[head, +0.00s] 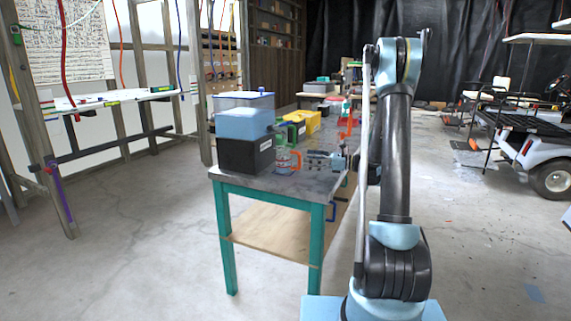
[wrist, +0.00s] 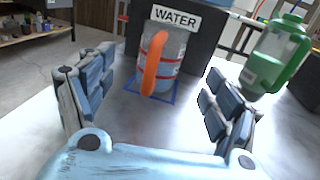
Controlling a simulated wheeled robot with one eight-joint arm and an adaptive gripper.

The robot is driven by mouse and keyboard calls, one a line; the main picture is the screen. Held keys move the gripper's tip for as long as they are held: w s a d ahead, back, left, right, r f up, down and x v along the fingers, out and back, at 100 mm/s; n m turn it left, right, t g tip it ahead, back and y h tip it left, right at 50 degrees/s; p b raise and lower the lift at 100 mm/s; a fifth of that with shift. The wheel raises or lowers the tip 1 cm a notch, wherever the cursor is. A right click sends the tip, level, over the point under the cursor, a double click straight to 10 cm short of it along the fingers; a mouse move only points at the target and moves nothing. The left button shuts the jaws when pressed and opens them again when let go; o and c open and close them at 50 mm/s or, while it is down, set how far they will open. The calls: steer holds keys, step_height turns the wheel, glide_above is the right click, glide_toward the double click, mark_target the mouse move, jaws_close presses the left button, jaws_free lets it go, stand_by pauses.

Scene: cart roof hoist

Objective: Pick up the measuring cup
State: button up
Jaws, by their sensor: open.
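The measuring cup (wrist: 174,52) is a clear cup with red bands and an orange handle (wrist: 153,64). It stands upright inside a blue outline on the grey tabletop in the wrist view, with its handle toward my gripper. In the head view the measuring cup (head: 284,160) is near the table's front end. My gripper (wrist: 158,100) is open and empty in the wrist view, its fingers on either side of the space in front of the cup, not touching it. In the head view my gripper (head: 322,160) is just right of the cup, at tabletop height.
A black box labelled WATER (wrist: 208,30) stands right behind the cup, with a blue-tinted container (head: 244,118) on top. A green bottle (wrist: 277,52) stands to the right in the wrist view. A yellow case (head: 302,124) sits farther along the table (head: 222,177).

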mark_target(291, 157)
steer(key=shift+w+a, duration=0.25)
steer(key=shift+a, duration=1.15)
steer(key=shift+w+a, duration=0.3)
steer(key=shift+a, duration=1.05)
steer(key=shift+w+a, duration=0.25)
steer(key=shift+a, duration=1.15)
steer(key=shift+c, duration=0.3)
steer(key=c, duration=1.3)
